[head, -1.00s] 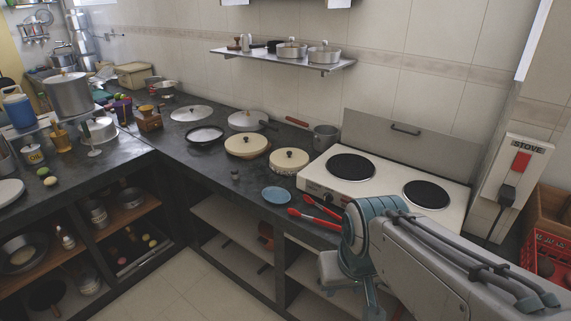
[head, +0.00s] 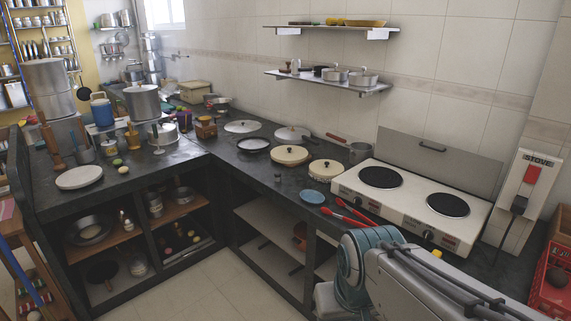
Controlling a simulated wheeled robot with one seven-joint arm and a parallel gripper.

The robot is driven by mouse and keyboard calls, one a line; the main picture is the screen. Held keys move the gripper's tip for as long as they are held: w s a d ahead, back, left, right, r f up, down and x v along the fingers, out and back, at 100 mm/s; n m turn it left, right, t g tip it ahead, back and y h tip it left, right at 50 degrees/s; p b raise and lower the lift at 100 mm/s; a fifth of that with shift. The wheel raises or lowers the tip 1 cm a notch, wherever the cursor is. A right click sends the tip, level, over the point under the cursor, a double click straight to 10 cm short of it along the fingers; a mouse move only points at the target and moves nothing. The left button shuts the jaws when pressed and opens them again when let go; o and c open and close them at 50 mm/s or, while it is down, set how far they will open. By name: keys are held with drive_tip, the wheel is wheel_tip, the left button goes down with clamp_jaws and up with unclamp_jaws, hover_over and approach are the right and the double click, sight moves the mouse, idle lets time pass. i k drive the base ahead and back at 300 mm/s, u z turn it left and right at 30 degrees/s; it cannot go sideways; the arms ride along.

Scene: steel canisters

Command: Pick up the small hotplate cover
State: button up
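The white two-burner hotplate (head: 398,212) stands on the dark counter at the right in the head view. It has a round black disc on the left burner (head: 381,177) and a similar one on the right burner (head: 447,205). A grey metal panel with a handle (head: 440,160) stands upright behind them. I cannot tell which of these parts is the small hotplate cover. My arm reaches in from the lower right, in front of the hotplate. My gripper is not visible.
A blue plate (head: 312,196) and red-handled tongs (head: 350,214) lie left of the hotplate. Open shelves lie below. The red-switched stove box (head: 527,190) is on the right wall.

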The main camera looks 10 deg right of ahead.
sight(324, 169)
drive_tip(key=u, duration=0.75)
drive_tip(key=i, duration=2.55)
drive_tip(key=z, duration=1.4)
drive_tip(key=i, duration=0.6)
drive_tip(key=z, duration=0.6)
